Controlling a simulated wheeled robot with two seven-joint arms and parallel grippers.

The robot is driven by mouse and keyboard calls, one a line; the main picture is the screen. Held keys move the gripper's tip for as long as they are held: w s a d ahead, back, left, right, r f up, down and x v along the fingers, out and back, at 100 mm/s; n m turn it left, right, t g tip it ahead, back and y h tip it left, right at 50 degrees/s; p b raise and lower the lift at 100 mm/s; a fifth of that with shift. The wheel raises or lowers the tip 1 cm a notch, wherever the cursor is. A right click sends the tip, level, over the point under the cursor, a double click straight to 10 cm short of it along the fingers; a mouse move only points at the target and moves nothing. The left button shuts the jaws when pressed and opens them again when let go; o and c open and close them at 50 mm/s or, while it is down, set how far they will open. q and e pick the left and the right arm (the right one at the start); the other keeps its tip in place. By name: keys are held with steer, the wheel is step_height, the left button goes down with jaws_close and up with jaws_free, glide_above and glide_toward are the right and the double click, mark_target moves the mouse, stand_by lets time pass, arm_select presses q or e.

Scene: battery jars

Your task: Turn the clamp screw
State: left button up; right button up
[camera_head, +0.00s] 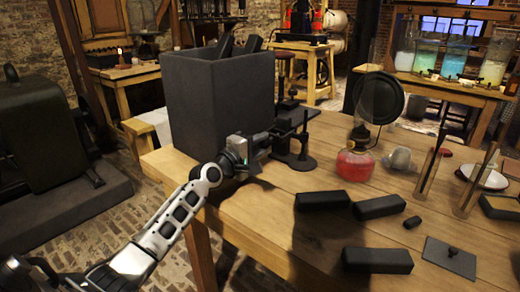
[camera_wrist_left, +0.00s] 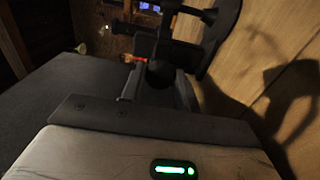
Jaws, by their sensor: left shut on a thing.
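A dark metal clamp stand (camera_head: 294,158) with a round base and an upright rod stands on the wooden table, right of the large dark box. Its clamp screw (camera_head: 277,133) points left toward my arm. My left gripper (camera_head: 266,143) reaches in from the left, low over the table, and is shut on the screw's end. In the left wrist view a dark round knob (camera_wrist_left: 160,74) sits between the two fingers (camera_wrist_left: 158,88). The dark stand (camera_wrist_left: 185,52) shows beyond it. The exact finger contact is hard to see in the dim light. My right gripper is not in view.
The tall dark box (camera_head: 205,105) stands close behind my left arm. Right of the stand are a lamp with a red base (camera_head: 355,165), several dark blocks (camera_head: 377,260) and thin uprights (camera_head: 428,160). The table front (camera_head: 265,225) is bare.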

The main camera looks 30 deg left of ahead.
arm_select(q)
steer(key=m+b, duration=0.1)
steer(key=m, duration=0.3)
steer(key=shift+f, duration=0.1)
steer(key=m, duration=0.2)
steer(key=shift+m, duration=0.7)
steer(key=o, duration=1)
steer(key=shift+s, duration=0.15)
